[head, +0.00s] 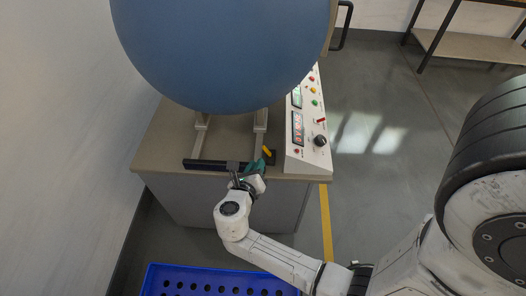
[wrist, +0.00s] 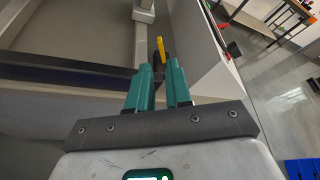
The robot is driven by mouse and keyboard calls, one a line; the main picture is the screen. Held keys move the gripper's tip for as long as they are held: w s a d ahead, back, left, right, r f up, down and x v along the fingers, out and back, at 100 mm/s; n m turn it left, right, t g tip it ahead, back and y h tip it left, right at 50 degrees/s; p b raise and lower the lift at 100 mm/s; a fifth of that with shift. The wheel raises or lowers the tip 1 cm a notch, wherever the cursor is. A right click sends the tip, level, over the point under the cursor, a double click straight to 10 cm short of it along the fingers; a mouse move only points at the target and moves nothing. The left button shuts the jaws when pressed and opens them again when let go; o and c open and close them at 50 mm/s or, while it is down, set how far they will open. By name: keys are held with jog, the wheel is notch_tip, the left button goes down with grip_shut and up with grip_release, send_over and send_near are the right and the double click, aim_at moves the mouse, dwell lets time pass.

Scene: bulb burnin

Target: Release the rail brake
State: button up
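A small yellow lever (head: 267,152), which looks like the rail brake, stands at the front end of the right-hand rail on the bench, beside the control panel. In the wrist view the yellow lever (wrist: 161,49) is upright on a dark mount, just beyond the fingertips. My gripper (head: 262,168) is at the bench's front edge, close in front of the lever. In the wrist view my gripper (wrist: 160,68) has two teal fingers with a narrow gap and nothing visible between them. The lever lines up roughly with that gap; I cannot tell whether they touch.
A large blue sphere (head: 222,50) hangs over the rails and hides the bench's back. A dark bar (head: 205,165) crosses the rails' front ends. A white control panel (head: 308,150) with buttons, displays and a knob stands right. A blue perforated crate (head: 215,285) sits below.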

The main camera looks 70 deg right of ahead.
aim_at(264, 150)
jog(key=x, duration=0.8)
jog(key=shift+d+f+b, duration=0.15)
jog(key=shift+d+b, duration=0.25)
grip_shut()
